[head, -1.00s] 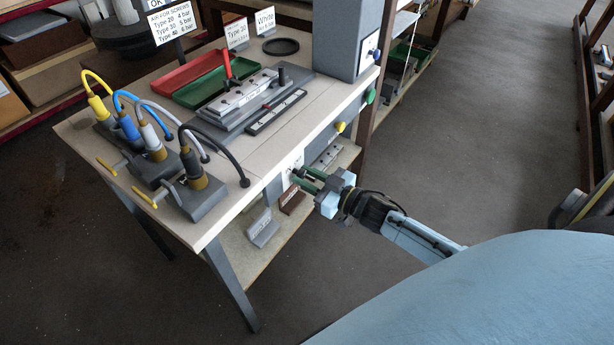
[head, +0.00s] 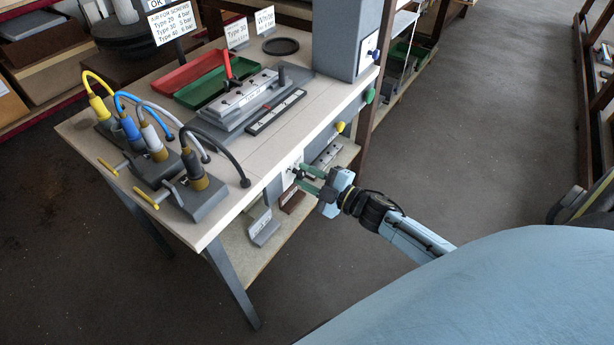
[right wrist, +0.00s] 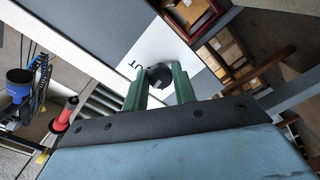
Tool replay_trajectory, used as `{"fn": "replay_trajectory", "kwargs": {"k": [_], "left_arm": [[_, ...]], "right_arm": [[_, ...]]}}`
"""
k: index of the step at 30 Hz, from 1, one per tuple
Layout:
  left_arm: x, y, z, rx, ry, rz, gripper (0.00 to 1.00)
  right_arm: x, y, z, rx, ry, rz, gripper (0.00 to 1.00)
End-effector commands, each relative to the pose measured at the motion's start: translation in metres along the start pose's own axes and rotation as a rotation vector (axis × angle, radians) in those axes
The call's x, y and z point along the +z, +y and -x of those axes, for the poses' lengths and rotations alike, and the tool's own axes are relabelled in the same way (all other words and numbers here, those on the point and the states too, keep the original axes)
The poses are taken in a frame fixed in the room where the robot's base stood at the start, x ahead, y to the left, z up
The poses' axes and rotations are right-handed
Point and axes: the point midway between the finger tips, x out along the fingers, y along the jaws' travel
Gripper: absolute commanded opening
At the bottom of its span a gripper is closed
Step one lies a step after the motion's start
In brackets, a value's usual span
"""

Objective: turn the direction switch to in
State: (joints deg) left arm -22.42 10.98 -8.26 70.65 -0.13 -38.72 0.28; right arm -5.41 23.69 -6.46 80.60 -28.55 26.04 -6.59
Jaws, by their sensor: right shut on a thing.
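The direction switch is a dark round knob (right wrist: 159,75) on a white plate (right wrist: 150,48) in the right wrist view; part of a printed label shows beside the knob. In the head view the white plate (head: 289,173) is on the front side of the workbench. My right gripper (head: 301,178) reaches it from the right, and its green fingers (right wrist: 161,90) are shut on the knob, one on each side. The knob's pointing direction is hard to make out. My left gripper is not in view.
The workbench (head: 262,150) carries screwdrivers in holders on its left, a red tray (head: 200,70), a green tray (head: 222,88) and a grey fixture (head: 240,100). Yellow (head: 340,127) and green knobs sit farther along the front. A lower shelf (head: 240,250) lies below. Floor to the right is clear.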

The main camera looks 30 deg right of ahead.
Motion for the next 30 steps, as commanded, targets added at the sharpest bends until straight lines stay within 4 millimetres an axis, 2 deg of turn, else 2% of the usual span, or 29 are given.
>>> {"fn": "replay_trajectory", "kwargs": {"k": [15, 30], "left_arm": [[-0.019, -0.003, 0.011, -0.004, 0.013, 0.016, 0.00], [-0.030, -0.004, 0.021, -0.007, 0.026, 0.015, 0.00]], "right_arm": [[0.000, 0.000, 0.000, 0.000, 0.000, 0.438, 0.04], [0.000, 0.000, 0.000, -0.001, 0.000, 0.606, 0.04]]}}
